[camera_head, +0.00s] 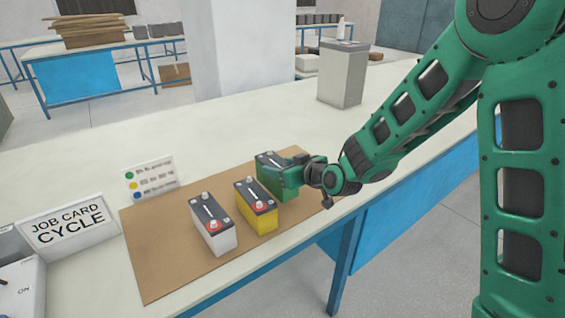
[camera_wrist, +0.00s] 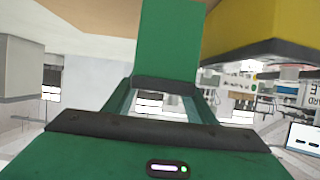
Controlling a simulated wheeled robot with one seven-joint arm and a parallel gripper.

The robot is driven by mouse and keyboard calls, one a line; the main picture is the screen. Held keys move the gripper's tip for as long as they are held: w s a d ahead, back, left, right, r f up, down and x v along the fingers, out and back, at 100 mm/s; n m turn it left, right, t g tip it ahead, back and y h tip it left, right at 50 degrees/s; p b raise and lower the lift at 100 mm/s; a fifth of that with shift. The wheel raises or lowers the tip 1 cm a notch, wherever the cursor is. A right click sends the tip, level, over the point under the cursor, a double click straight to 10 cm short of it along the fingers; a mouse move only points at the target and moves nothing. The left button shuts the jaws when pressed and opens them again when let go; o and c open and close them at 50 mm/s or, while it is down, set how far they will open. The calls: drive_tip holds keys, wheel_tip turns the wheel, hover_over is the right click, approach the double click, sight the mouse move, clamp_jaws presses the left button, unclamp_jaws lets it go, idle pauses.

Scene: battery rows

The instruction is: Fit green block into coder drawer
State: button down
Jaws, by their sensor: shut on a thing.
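The green block (camera_head: 273,180) is a green battery with a dark top, at the back right end of a row on the brown mat. My gripper (camera_head: 292,174) reaches it from the right and is shut on it. In the wrist view the green block (camera_wrist: 168,40) stands between the two fingers (camera_wrist: 165,98). I cannot tell whether its base touches the mat. A pale device (camera_head: 20,280) marked "ON" is cut off at the lower left. No drawer can be made out, so I cannot tell whether this is the coder.
A yellow battery (camera_head: 257,207) stands close beside the green one, and a white battery (camera_head: 212,228) beyond it. Left are a colour-dot card (camera_head: 152,180) and a "JOB CARD CYCLE" sign (camera_head: 68,226). A grey box (camera_head: 342,75) stands behind. The mat's front left (camera_head: 160,270) is clear.

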drive_tip(key=shift+f, duration=2)
drive_tip(key=c, duration=0.8)
unclamp_jaws()
drive_tip(key=shift+f, duration=0.15)
